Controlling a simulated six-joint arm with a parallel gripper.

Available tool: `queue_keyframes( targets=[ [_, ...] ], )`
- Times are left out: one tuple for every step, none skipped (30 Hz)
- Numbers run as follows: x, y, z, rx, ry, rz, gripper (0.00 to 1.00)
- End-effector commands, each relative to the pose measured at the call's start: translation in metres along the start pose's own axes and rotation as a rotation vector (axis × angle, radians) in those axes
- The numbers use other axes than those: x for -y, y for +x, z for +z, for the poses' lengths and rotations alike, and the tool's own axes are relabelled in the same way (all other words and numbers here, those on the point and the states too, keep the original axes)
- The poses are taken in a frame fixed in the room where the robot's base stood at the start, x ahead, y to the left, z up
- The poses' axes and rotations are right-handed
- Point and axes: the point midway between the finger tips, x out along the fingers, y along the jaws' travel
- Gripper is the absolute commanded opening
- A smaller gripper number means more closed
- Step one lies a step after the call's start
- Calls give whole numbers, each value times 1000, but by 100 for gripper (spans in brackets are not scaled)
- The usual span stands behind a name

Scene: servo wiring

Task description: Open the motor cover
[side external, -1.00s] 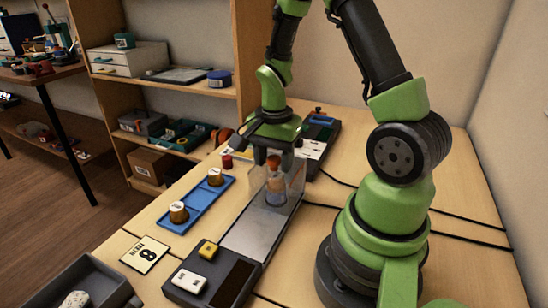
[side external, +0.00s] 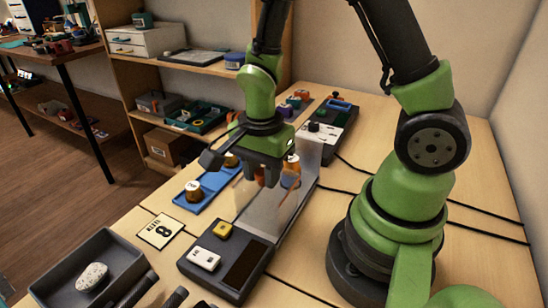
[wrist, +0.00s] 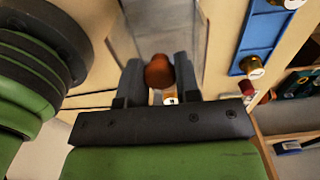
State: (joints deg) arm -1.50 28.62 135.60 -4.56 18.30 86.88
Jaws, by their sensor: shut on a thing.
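My gripper (side external: 262,182) is shut on a red-brown knob, which shows between the fingers in the wrist view (wrist: 159,71). In the side view the knob is mostly hidden by the fingers. A clear panel, seemingly the motor cover (side external: 302,150), stands behind and right of the gripper. Whether the knob is joined to it is hard to tell. An orange-brown part (side external: 290,176), perhaps the motor, shows just right of the fingers. A grey metal plate (side external: 262,222) lies below.
A blue tray (side external: 212,186) with copper-coloured, white-topped pieces is at the left. A dark box (side external: 226,262) with white and yellow buttons is in front. Black cables (side external: 480,233) run right.

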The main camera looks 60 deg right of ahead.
Motion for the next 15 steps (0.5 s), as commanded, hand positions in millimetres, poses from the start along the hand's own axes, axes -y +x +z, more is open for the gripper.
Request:
queue_keyframes(
  targets=[
    [1,0,2,0,-4,-5,0],
    [1,0,3,0,-4,-5,0],
    [1,0,3,0,-3,-5,0],
    [1,0,3,0,-3,-5,0],
    [1,0,3,0,-3,-5,0],
    [1,0,3,0,-2,-5,0],
    [1,0,3,0,-2,-5,0],
    [1,0,3,0,-2,-5,0],
    [1,0,3,0,-2,-5,0],
    [1,0,3,0,-3,-5,0],
    [1,0,3,0,-3,-5,35],
    [1,0,3,0,-3,-5,44],
    [1,0,3,0,-2,-4,51],
    [1,0,3,0,-2,-4,56],
    [1,0,3,0,-2,-4,56]
  ],
)
